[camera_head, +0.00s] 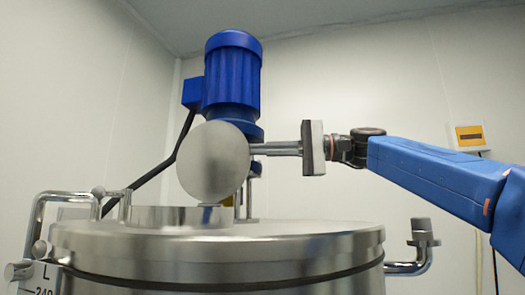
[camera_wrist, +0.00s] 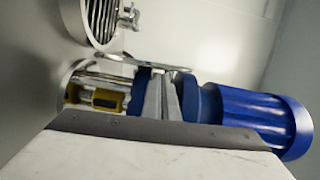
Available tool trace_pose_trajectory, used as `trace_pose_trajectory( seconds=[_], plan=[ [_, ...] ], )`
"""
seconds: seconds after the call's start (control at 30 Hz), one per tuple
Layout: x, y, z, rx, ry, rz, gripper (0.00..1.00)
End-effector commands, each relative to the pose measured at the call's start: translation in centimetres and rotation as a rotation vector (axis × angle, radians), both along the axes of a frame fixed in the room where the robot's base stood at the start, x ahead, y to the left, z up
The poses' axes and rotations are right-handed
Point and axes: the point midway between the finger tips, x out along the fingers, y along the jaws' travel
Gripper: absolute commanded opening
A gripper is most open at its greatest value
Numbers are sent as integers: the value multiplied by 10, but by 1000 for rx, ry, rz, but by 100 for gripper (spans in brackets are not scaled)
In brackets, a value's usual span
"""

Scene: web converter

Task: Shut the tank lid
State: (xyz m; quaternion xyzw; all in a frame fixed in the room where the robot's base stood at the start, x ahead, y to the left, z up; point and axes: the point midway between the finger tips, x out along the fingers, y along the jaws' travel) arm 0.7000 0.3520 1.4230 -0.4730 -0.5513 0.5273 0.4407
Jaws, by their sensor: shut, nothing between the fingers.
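The tank lid (camera_head: 213,162) is a round steel disc that stands raised, nearly upright, above the hatch collar (camera_head: 165,217) on the tank top. In the wrist view the lid (camera_wrist: 130,60) looks like a thin, nearly edge-on band, with the open hatch (camera_wrist: 101,18) and its grate beyond it. My gripper (camera_head: 255,149) reaches in from the right, fingers shut and empty, with the tips at the lid's right edge. The fingers (camera_wrist: 166,80) also show in the wrist view, close to the lid. I cannot tell whether they touch it.
A blue motor (camera_head: 231,75) stands behind the lid and close to my fingers. Its yellow-marked mount (camera_wrist: 108,98) shows in the wrist view. Pipes (camera_head: 45,205) rise at the tank's left, and a capped pipe (camera_head: 422,235) at its right. The tank top (camera_head: 320,232) is bare at right.

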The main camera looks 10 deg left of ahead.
Motion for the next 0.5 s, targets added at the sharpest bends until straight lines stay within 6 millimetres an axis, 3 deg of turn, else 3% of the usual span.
trace_pose_trajectory(
  seconds=[0.27, 0.5],
  plan=[
    [-21, 1, 3, -12, -138, 3, 0],
    [-50, 4, 1, -28, -351, 4, 0]
  ],
)
